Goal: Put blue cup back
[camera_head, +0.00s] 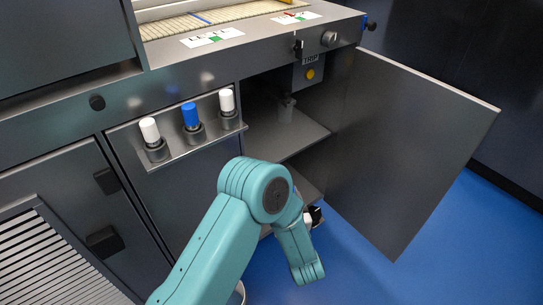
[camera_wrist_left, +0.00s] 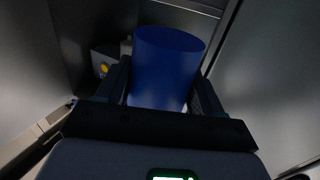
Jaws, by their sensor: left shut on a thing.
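A plain blue cup (camera_wrist_left: 166,65) stands between the two dark fingers of my left gripper (camera_wrist_left: 162,85) in the left wrist view. The gripper is shut on it, with a finger on each side. In the head view my left arm reaches toward the open cabinet, and the cup in the grip is hidden there. A blue-topped cylinder (camera_head: 190,115) stands in the middle of a small rack (camera_head: 190,148) between two white-topped ones. My right gripper is not in view.
The cabinet door (camera_head: 410,150) stands wide open to the right. Inside are a shelf (camera_head: 270,143), a small grey cylinder (camera_head: 286,108) and a box with a yellow button (camera_head: 310,74). Blue floor (camera_head: 440,260) is clear at the right.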

